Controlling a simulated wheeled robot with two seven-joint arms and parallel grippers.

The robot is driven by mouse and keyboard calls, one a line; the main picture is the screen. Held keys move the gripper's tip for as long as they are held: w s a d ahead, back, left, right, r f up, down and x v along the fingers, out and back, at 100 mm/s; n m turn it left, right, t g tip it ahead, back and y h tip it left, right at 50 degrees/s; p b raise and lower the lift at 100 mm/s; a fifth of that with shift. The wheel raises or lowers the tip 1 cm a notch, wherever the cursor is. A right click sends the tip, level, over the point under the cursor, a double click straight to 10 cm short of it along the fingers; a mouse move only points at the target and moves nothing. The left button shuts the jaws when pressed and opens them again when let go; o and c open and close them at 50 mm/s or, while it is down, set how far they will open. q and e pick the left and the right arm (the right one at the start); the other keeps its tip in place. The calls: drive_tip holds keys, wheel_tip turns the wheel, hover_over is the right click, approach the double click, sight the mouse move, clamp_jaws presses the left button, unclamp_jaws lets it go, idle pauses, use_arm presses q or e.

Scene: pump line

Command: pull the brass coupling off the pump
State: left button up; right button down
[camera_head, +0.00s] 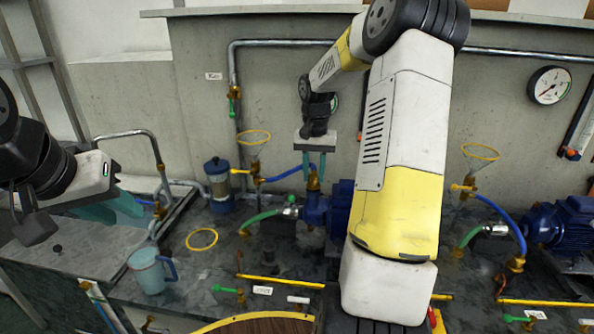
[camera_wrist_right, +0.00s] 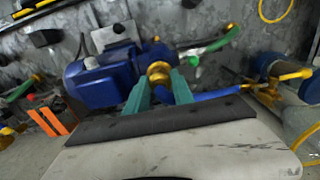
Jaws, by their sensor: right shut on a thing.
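The blue pump (camera_head: 316,209) stands on the bench at the middle, with its motor to the right, partly behind my right arm. The brass coupling (camera_head: 314,182) is on top of the pump, at the end of a blue hose (camera_head: 284,174). My right gripper (camera_head: 314,168) reaches down from above and is shut on the coupling. In the right wrist view the brass coupling (camera_wrist_right: 158,72) shows between the two teal fingers, against the blue pump (camera_wrist_right: 105,80). My left gripper (camera_head: 110,208) is at the left, over the basin area, away from the pump; its finger gap is unclear.
A blue jug (camera_head: 149,271) and a yellow ring (camera_head: 202,239) are on the bench left of the pump. A blue-lidded canister (camera_head: 218,185) stands near the wall. A green hose (camera_head: 262,218) joins the pump's left side. A second pump (camera_head: 560,222) is at the right.

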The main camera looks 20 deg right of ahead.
drive_tip(key=shift+r, duration=1.7)
